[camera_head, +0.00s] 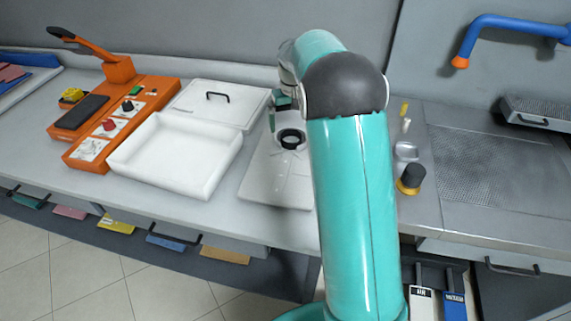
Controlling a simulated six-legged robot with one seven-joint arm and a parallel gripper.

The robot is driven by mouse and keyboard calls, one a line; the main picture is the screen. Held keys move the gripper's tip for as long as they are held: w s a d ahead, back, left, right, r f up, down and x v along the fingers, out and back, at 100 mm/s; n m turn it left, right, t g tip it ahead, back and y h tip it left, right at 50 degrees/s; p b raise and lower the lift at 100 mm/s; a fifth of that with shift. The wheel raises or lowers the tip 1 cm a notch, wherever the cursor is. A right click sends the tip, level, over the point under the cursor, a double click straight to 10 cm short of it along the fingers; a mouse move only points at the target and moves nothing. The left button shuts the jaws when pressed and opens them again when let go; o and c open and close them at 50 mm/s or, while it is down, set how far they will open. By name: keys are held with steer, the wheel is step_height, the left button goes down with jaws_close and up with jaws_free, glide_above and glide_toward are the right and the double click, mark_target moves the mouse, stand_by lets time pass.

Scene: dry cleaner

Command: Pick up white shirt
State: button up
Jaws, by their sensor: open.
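A white shirt (285,182) appears to lie flat on a pale board on the counter, just left of my teal arm. A dark ring (291,138) shows at its upper end and looks like the collar opening. My gripper (284,116) is open above the far end of the shirt, near the collar. One teal finger shows at its left; my arm hides much of the gripper and the shirt's right side. I cannot tell whether the fingers touch the cloth.
A white open tray (177,188) and a lidded white box (218,117) stand left of the shirt, beside an orange press machine (125,95). Small bottles and a dark-capped jar (411,178) stand at right, near a perforated metal surface (495,160). A blue pipe (512,24) juts from the wall.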

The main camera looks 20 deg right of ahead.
mark_target(291, 132)
steer(key=shift+w+f, duration=0.2)
steer(key=shift+f, duration=2.55)
steer(key=c, duration=1.5)
steer(key=shift+r, duration=0.1)
